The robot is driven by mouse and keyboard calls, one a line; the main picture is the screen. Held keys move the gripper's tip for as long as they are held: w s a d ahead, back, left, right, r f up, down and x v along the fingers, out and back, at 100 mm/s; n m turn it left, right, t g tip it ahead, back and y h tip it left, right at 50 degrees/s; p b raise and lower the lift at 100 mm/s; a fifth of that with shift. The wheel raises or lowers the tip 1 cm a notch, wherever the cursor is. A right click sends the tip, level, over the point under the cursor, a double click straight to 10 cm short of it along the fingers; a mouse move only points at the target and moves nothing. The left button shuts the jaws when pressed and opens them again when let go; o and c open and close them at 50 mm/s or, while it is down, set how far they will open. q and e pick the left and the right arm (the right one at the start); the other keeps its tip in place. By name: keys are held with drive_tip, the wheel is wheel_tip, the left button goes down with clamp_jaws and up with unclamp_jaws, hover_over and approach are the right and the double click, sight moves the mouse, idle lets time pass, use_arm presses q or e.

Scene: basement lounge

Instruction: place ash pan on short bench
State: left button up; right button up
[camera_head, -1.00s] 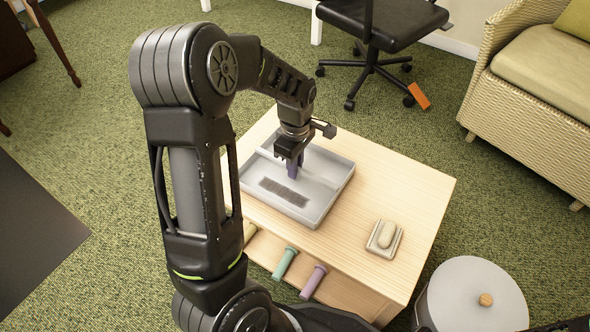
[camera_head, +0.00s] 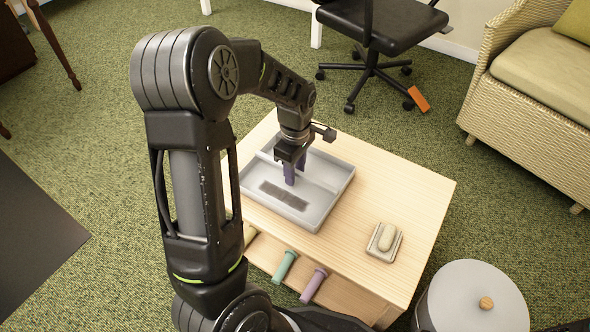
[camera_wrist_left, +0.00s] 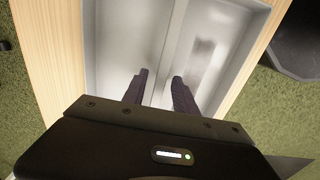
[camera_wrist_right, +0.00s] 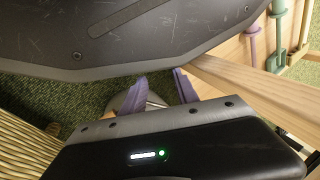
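The ash pan is a grey, shallow rectangular tray (camera_head: 322,192) with a divider and a dark patch in one compartment. It lies flat on the pale wooden short bench (camera_head: 415,190), towards its left side. My left gripper (camera_head: 294,183) points down over the pan, its purple fingers apart. In the left wrist view the open fingers (camera_wrist_left: 160,76) sit on either side of the divider of the pan (camera_wrist_left: 120,45), with nothing visibly held. I cannot tell whether they touch it. My right gripper (camera_wrist_right: 160,76) is open and empty in its wrist view, beside a wooden edge.
A soap-like bar on a small dish (camera_head: 383,241) is on the bench's right part. Green (camera_head: 285,266) and purple (camera_head: 313,286) handles stick out at its front. A lidded grey bin (camera_head: 470,295) stands at the lower right. A wicker sofa (camera_head: 535,110) and black office chair (camera_head: 383,25) stand behind.

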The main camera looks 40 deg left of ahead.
use_arm(q)
wheel_tip(320, 180, up, 12)
drive_tip(key=p, duration=0.5)
drive_tip(key=shift+r, duration=0.15)
